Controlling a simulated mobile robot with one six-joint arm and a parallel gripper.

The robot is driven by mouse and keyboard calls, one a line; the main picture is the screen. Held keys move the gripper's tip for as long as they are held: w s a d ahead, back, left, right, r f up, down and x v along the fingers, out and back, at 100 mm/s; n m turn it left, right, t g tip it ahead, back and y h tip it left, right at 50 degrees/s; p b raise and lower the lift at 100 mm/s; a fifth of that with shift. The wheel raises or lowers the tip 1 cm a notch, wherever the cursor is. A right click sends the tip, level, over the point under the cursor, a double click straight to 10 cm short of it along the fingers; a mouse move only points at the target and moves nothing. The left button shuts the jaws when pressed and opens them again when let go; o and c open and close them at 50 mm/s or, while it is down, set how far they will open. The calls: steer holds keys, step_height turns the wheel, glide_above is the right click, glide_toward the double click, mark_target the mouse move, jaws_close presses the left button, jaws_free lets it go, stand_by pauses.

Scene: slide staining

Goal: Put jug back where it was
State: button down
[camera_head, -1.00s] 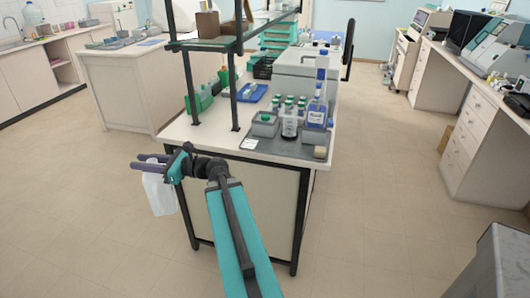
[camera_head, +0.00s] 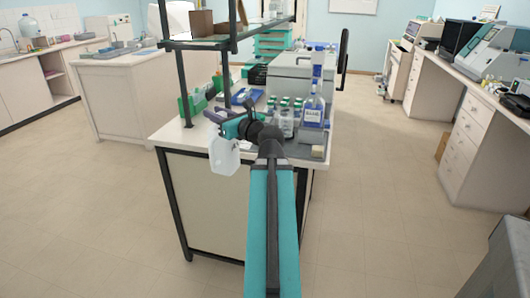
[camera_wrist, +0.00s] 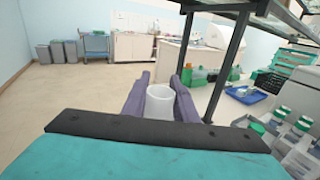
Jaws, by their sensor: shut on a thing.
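My gripper (camera_head: 216,120) is shut on a white translucent jug (camera_head: 224,157), which hangs in the air at the front left edge of the bench in the head view. In the wrist view the jug (camera_wrist: 160,104) sits between the two purple fingers of my gripper (camera_wrist: 160,90), with its open rim showing. The jug is apart from the bench top (camera_head: 172,137). The part of the bench behind my gripper and wrist is hidden in the head view.
A grey mat (camera_head: 318,141) on the bench holds several green-capped bottles (camera_head: 284,104) and a blue-labelled bottle (camera_head: 313,108). A shelf on dark posts (camera_head: 184,90) stands over the bench. Green racks (camera_head: 196,100) stand behind. The floor (camera_head: 110,220) at left is clear.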

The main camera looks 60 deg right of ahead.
steer(key=s+d+r+m+g+h+b, duration=0.1)
steer(key=s+d+r+m+h+b, duration=0.1)
steer(key=s+d, duration=0.5)
step_height(320, 180, up, 3)
steer(key=s+m+h, duration=0.1)
steer(key=s+h, duration=0.1)
steer(key=shift+s+d+g+h+b, duration=0.2)
steer(key=shift+s+g+h+b, duration=0.1)
steer(key=shift+g+b, duration=0.1)
steer(key=shift+w+d+r+p, duration=0.1)
steer(key=shift+w+d+p, duration=0.25)
steer(key=shift+p, duration=1.15)
steer(key=d+p, duration=0.1)
steer(key=p, duration=0.5)
steer(key=shift+w+d, duration=0.25)
steer(key=shift+d, duration=0.1)
steer(key=w+d+f+p, duration=0.1)
steer(key=w+d+p, duration=0.1)
steer(key=d, duration=0.3)
steer(key=w+d+p, duration=0.2)
steer(key=d+p, duration=0.2)
steer(key=d, duration=0.2)
steer(key=shift+w+d+f, duration=0.3)
steer(key=shift+w+f, duration=0.1)
